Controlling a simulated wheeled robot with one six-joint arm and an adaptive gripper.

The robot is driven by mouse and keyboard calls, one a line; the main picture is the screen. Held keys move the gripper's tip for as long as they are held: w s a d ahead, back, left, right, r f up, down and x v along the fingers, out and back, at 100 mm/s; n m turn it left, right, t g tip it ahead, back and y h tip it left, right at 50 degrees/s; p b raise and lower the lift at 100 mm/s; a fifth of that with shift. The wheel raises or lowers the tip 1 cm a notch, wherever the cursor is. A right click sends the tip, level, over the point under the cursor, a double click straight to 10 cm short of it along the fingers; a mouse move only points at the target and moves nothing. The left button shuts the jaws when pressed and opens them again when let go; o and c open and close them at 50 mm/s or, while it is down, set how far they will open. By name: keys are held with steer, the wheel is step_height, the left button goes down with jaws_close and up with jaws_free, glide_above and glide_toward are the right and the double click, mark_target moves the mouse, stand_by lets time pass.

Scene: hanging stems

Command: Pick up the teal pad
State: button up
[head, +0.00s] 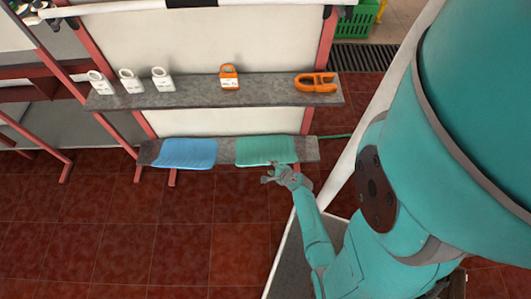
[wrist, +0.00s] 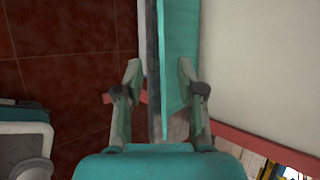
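The teal pad (head: 266,150) lies on the right part of the low grey shelf in the head view. My gripper (head: 272,177) is at the pad's front edge, near its right half. In the wrist view the teal pad (wrist: 178,45) runs up the picture, its near end between the fingers of my gripper (wrist: 159,72). The fingers are spread, one on each side of the shelf edge and the pad's near part. The right finger overlaps the pad in the picture; I cannot tell whether it touches.
A blue pad (head: 187,153) lies to the left on the same low shelf (head: 226,151). The upper shelf (head: 195,91) above holds white tags and orange items (head: 229,77). Red posts (head: 325,45) support the rack. The tiled floor in front is clear.

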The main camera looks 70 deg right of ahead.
mark_target(263, 161)
steer(key=x, duration=0.9)
steer(key=shift+w+d+r, duration=0.1)
steer(key=shift+r, duration=0.15)
steer(key=shift+w+d+f, duration=0.2)
steer(key=shift+w+f, duration=0.1)
steer(key=shift+f, duration=0.15)
jaws_close()
